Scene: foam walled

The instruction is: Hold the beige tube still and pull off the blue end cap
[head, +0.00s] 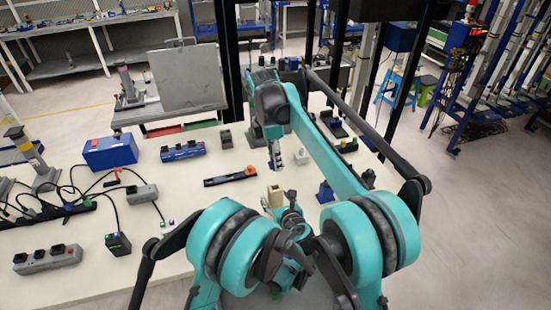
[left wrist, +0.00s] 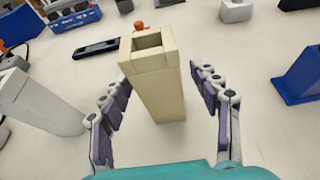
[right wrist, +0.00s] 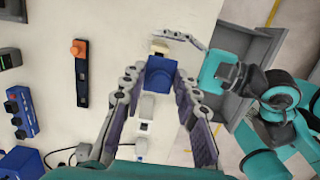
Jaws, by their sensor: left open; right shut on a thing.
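The beige tube (head: 275,196) stands upright on the pale table. In the left wrist view the tube (left wrist: 162,85) shows a bare, open rectangular top end. My left gripper (head: 280,205) is open around it, with its fingers (left wrist: 165,82) spread on either side and a gap to the tube. My right gripper (head: 275,158) is up and back from the tube. In the right wrist view its fingers (right wrist: 157,78) are shut on the blue end cap (right wrist: 160,72), off the tube. The tube's top (right wrist: 160,48) shows just beyond the cap. The cap is hidden in the head view.
A black bar with an orange knob (head: 230,178) lies behind the tube. A blue block (head: 326,193) stands to its right. The table between tube and bar is clear.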

